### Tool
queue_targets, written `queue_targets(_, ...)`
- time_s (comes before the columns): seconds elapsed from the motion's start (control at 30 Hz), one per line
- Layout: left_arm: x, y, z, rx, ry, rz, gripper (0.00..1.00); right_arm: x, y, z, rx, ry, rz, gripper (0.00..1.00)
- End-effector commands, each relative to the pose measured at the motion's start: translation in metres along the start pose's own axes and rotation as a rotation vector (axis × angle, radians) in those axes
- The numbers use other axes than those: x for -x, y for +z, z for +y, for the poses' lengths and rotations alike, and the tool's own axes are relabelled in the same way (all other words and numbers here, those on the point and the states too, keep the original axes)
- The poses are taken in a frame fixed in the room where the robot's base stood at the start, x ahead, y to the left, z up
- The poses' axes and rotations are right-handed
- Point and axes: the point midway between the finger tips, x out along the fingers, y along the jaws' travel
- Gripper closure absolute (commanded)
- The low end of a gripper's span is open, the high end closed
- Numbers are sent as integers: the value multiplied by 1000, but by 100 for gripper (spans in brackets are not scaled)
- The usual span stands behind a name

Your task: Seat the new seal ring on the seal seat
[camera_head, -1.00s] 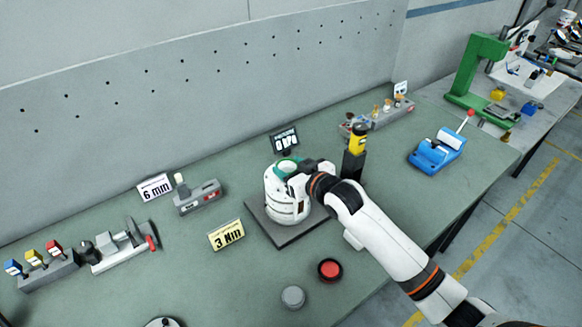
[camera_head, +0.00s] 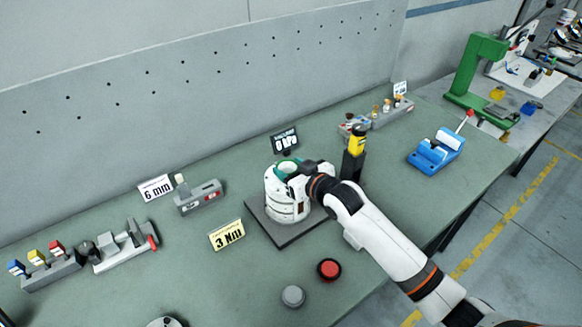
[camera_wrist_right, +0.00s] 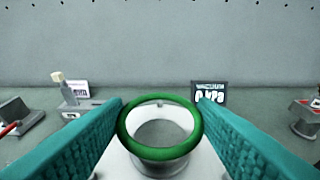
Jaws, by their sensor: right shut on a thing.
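The green seal ring (camera_wrist_right: 122,131) is between the two teal fingers of my right gripper (camera_wrist_right: 160,122), which is shut on it. In the right wrist view the ring shows in front of the round opening of the white housing (camera_wrist_right: 160,165). Whether it touches the seat there I cannot tell. In the head view the white housing (camera_head: 283,205) stands upright on a dark plate (camera_head: 268,228). My right gripper (camera_head: 290,170) is at its top, and a little green shows there. The seal seat is mostly hidden by the ring and gripper. My left gripper is not in view.
A display (camera_head: 285,139) reading "0 kPa" stands behind the housing. A yellow and black tool (camera_head: 355,150) stands to its right. A "3 Nm" card (camera_head: 227,235), a red button (camera_head: 329,269) and a grey button (camera_head: 293,296) are in front. A blue vise (camera_head: 436,152) is farther right.

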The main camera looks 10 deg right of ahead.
Motion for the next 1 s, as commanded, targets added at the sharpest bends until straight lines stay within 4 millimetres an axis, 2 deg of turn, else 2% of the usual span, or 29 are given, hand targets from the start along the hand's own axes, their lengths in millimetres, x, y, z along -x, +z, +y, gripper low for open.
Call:
queue_targets(0.47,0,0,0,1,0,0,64,-1,-2,0,0,0,0,68)
queue_targets(1.0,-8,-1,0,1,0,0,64,-5,-15,0,0,0,1,68)
